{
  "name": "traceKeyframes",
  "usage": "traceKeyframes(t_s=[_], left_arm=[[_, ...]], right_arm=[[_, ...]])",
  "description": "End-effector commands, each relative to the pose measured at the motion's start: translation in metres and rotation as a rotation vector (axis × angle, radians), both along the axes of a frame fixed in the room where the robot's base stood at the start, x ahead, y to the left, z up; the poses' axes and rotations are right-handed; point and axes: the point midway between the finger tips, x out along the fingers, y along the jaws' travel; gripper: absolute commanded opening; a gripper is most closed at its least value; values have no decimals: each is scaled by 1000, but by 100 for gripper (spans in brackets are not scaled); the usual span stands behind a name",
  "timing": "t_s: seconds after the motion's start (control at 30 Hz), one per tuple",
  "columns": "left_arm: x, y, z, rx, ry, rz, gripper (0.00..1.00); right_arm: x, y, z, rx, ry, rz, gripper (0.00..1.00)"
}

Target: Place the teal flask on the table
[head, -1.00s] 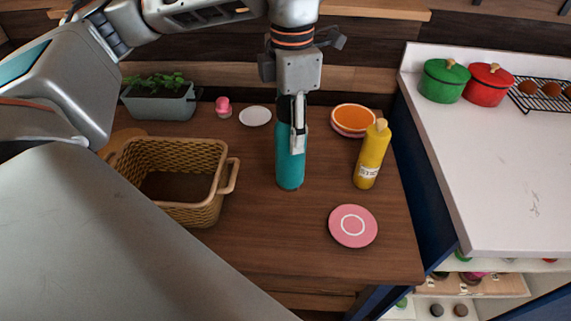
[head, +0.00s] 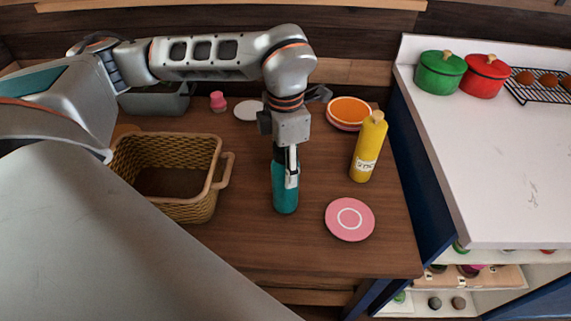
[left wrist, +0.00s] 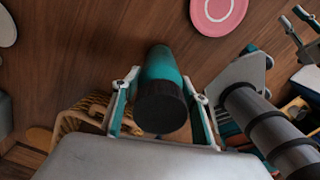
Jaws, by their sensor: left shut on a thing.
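The teal flask (head: 285,195) has a dark top and is upright over the wooden table (head: 265,245), between the basket and the pink plate. My left gripper (head: 290,168) comes down from above and is shut on its upper part. In the left wrist view the flask (left wrist: 160,68) is between the two fingers of my left gripper (left wrist: 162,100), its dark cap towards the camera. I cannot tell whether its base touches the table. What looks like my right gripper (left wrist: 300,28) shows at the right edge of the left wrist view; its opening is unclear.
A wicker basket (head: 212,185) stands left of the flask. A pink plate (head: 350,219) and a yellow bottle (head: 367,148) are to the right. Orange-topped bowls (head: 349,112), a white plate (head: 249,110) and a pink item (head: 218,101) are behind. The table front is clear.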

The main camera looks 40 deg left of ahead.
Motion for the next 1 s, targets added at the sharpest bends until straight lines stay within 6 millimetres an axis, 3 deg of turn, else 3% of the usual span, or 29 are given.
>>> traceKeyframes(t_s=[0.3,0.33,0.4,0.77,1.0], left_arm=[[1,0,-2,0,-2,0,0],[0,0,-3,0,0,0,46],[0,0,-2,1,-1,0,60],[0,0,0,0,-1,0,60],[1,0,31,-1,-6,0,60]], right_arm=[[1,0,1,-1,-5,-1,26],[2,0,2,0,-5,0,26],[2,0,2,0,-5,0,26],[3,-1,4,-1,-8,0,26],[3,0,7,2,-9,-2,26]])
